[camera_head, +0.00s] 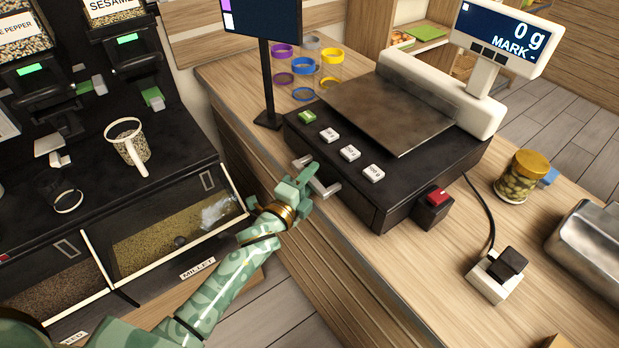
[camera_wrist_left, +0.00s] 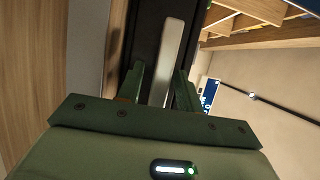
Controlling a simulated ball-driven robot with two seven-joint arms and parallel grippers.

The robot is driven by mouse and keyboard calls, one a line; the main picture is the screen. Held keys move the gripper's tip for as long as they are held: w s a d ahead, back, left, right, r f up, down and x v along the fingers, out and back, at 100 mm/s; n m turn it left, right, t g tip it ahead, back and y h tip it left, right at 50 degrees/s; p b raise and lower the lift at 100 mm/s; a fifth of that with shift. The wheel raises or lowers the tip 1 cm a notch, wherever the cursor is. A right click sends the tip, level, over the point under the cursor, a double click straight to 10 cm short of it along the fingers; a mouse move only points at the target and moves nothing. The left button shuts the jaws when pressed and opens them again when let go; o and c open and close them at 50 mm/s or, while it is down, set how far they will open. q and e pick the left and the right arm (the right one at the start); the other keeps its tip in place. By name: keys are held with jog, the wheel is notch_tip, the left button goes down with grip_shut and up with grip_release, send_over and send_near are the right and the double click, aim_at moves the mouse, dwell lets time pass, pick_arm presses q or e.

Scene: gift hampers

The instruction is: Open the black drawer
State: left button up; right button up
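The black drawer (camera_head: 352,190) is a black unit on the wooden counter, under a scale with a metal plate (camera_head: 388,110). A silver bar handle (camera_head: 326,188) is on its left front side. My left gripper (camera_head: 306,178) is at this handle, its fingers pointing toward the drawer. In the left wrist view the two green fingers (camera_wrist_left: 158,92) stand apart on either side of the pale handle bar (camera_wrist_left: 172,55), with a dark gap on the left. Contact with the bar cannot be made out. The drawer front looks flush with the unit. My right gripper is not in view.
A red button box (camera_head: 433,204) and a jar with a gold lid (camera_head: 522,177) stand to the right. A screen on a stand (camera_head: 265,60) is behind. Grain bins (camera_head: 175,232) are on the left, with a floor gap between.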

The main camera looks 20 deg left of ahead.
pick_arm(q)
grip_shut()
jog(key=shift+s+a, duration=0.2)
jog(key=shift+s, duration=0.1)
jog(key=s+a+p, duration=0.4)
jog(key=s+a, duration=0.8)
jog(key=s, duration=0.3)
jog(key=shift+s, duration=0.25)
jog(key=shift+a, duration=0.1)
jog(key=shift+o, duration=0.9)
grip_release()
jog(key=shift+s, duration=0.1)
jog(key=b+v, duration=0.2)
jog(key=v, duration=1.4)
